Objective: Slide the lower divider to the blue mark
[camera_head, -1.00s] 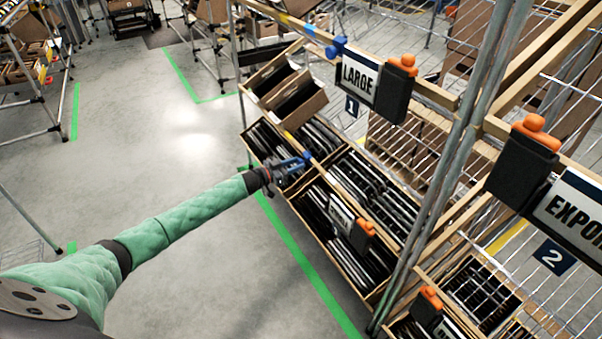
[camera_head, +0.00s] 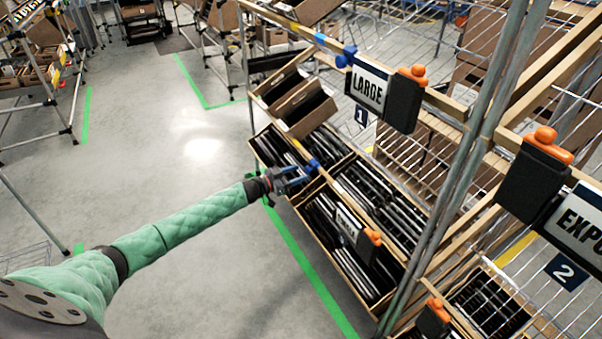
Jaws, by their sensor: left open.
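A blue clip-like piece (camera_head: 313,164) sits on the front rail of the lower carton row. It looks like the lower divider's handle or a marker, but it is too small to tell which. My left gripper (camera_head: 294,177) is open and empty, with its fingers just left of this blue piece. I cannot tell whether they touch it. Farther along the lower rail is a label holder (camera_head: 349,227) with an orange knob (camera_head: 373,237). On the upper rail is another blue piece (camera_head: 346,56), left of the LARGE sign (camera_head: 369,89). My right gripper is not in view.
Tilted cartons (camera_head: 307,107) with dark contents fill the rack below the rail. Metal posts (camera_head: 462,150) and a black holder with an orange knob (camera_head: 535,175) stand to the right. The grey floor (camera_head: 190,260) beside the rack is clear.

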